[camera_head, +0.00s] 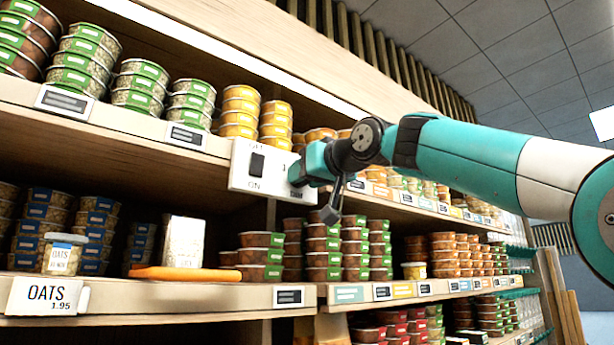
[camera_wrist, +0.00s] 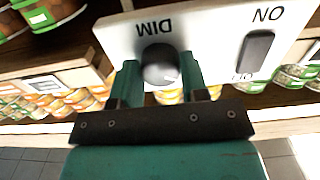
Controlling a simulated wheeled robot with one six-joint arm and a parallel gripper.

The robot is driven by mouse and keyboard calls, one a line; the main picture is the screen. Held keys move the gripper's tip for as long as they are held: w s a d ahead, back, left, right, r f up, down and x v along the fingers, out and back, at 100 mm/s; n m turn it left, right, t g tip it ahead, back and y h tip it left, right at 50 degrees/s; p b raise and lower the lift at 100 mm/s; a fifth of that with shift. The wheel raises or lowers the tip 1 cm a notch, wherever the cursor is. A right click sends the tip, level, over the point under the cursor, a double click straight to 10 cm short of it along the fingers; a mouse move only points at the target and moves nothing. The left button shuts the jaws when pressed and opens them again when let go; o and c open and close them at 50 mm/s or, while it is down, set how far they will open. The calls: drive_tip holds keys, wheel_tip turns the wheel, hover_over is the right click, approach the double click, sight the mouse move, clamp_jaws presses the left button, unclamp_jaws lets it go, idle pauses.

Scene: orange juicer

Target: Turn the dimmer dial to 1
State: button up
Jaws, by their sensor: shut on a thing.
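The dimmer dial (camera_wrist: 160,66) is a round grey knob on a white switch panel, below the upside-down word DIM in the wrist view. My gripper (camera_wrist: 161,74) has its two teal fingers on either side of the dial, shut on it. The white panel (camera_head: 240,178) is fixed to the shelf front in the head view, with a dark rocker switch (camera_head: 257,164) marked ON below it. In the head view my gripper (camera_head: 296,176) is at the panel's right side, and it hides the dial. I cannot read the dial's setting.
Shelves with stacked tubs surround the panel. Yellow tubs (camera_head: 240,110) stand just above it. The aisle at right is open.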

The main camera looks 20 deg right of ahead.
drive_tip(key=o, duration=0.9)
drive_tip(key=shift+b+v, duration=1.9)
drive_tip(key=shift+v, duration=6.85)
